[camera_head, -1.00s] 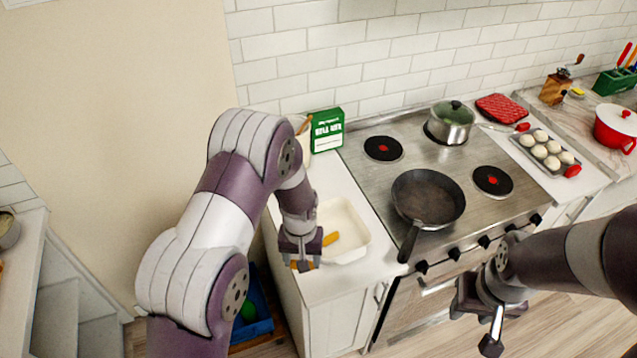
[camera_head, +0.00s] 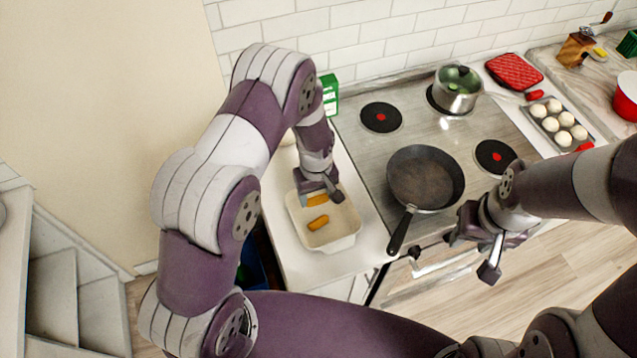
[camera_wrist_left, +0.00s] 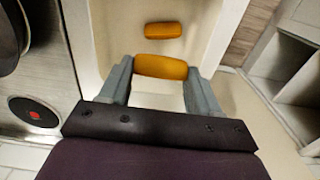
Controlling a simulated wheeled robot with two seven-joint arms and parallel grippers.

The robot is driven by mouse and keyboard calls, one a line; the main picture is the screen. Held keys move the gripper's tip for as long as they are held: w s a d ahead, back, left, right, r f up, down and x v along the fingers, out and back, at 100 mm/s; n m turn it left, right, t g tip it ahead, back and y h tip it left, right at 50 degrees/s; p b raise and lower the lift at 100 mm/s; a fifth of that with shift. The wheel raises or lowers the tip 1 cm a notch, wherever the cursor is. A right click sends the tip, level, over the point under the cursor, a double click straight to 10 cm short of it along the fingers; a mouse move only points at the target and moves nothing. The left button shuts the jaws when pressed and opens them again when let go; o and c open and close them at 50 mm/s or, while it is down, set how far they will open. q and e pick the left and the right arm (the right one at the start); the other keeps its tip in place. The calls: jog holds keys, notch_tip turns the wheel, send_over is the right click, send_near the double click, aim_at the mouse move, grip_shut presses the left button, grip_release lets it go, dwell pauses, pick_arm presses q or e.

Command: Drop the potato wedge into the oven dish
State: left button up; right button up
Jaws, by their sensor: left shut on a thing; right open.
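The white oven dish (camera_head: 345,242) stands on the counter left of the stove. One orange-brown potato wedge (camera_head: 318,222) lies in it and also shows in the left wrist view (camera_wrist_left: 163,30). My left gripper (camera_head: 321,196) is over the dish, shut on a second potato wedge (camera_wrist_left: 160,66). In the left wrist view this wedge is between the two fingertips; the head view partly hides it under the gripper. I cannot tell its exact height above the dish floor. My right gripper (camera_head: 473,256) is open and empty in front of the stove.
A black frying pan (camera_head: 425,180) sits on the stove right of the dish, its handle pointing to the front. A lidded pot (camera_head: 456,92) stands behind it. A green box (camera_head: 329,94) is at the counter's back. A tray (camera_head: 552,128) of round white pieces is at right.

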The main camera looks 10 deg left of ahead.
aim_at(316, 202)
pick_arm(q)
jog(key=f+b, duration=0.1)
jog(key=s+f+b, duration=0.1)
jog(key=f, duration=0.1)
jog(key=shift+a, duration=0.1)
jog(key=shift+w+f+b, duration=0.2)
jog(key=shift+f+b, duration=0.05)
jog(key=shift+f, duration=0.25)
jog(key=shift+w+f+b, duration=0.15)
jog(key=shift+f+b, duration=0.1)
jog(key=shift+f, duration=0.2)
jog(key=shift+w+f, duration=0.1)
jog(key=shift+w, duration=0.1)
jog(key=shift+s, duration=0.1)
jog(key=o, duration=1)
jog(key=shift+s+r, duration=0.15)
jog(key=shift+r, duration=0.05)
jog(key=shift+o, duration=0.4)
jog(key=shift+s, duration=0.1)
jog(key=shift+w, duration=0.25)
jog(key=shift+r, duration=0.4)
notch_tip(316, 202, up, 11)
jog(key=b, duration=0.3)
jog(key=shift+s+b, duration=0.15)
jog(key=shift+b, duration=0.2)
jog(key=shift+r, duration=0.45)
pick_arm(e)
notch_tip(316, 202, down, 7)
jog(key=shift+s+f, duration=0.15)
